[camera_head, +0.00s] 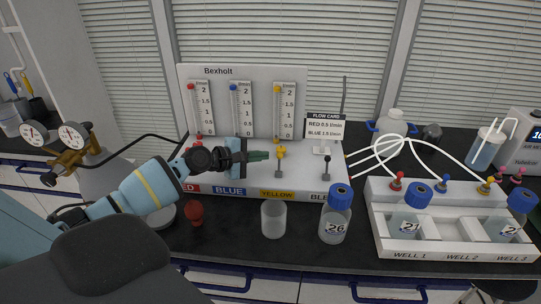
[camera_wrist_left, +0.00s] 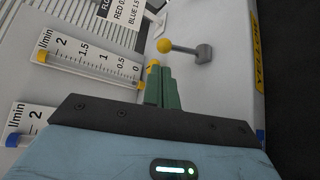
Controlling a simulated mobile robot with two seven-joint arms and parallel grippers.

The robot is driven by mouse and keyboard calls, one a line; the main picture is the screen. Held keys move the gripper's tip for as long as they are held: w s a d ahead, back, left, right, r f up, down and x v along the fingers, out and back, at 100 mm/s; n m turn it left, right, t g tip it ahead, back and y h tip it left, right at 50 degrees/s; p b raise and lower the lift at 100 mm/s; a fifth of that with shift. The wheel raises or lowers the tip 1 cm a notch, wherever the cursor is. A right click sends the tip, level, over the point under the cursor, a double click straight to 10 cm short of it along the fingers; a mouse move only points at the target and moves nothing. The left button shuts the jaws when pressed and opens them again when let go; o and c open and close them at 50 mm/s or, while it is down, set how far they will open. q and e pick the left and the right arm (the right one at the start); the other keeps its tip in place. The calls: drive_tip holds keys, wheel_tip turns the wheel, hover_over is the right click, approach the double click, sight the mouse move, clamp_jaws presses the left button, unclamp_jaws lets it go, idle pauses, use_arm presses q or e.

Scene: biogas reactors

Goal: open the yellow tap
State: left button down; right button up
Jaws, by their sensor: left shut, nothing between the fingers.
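The yellow tap (camera_head: 281,151) stands on the white panel above the YELLOW label, its ball knob up and its grey base (camera_head: 279,173) below. In the left wrist view the yellow knob (camera_wrist_left: 164,46) sits on a thin rod from a grey base (camera_wrist_left: 203,53). My left gripper (camera_head: 266,155) is shut and empty, its green fingertips just left of the knob. In the left wrist view the fingertips (camera_wrist_left: 155,78) show close below the knob, with a visible gap. Another small yellow part (camera_wrist_left: 153,64) shows at the fingertips. My right gripper is not in view.
In front are a red knob-like object (camera_head: 195,213), a clear cup (camera_head: 273,220) and bottle 26 (camera_head: 335,217). A white well rack (camera_head: 450,246) stands at right.

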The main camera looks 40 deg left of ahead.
sight(279, 164)
use_arm(q)
drive_tip(key=shift+x, duration=1.9)
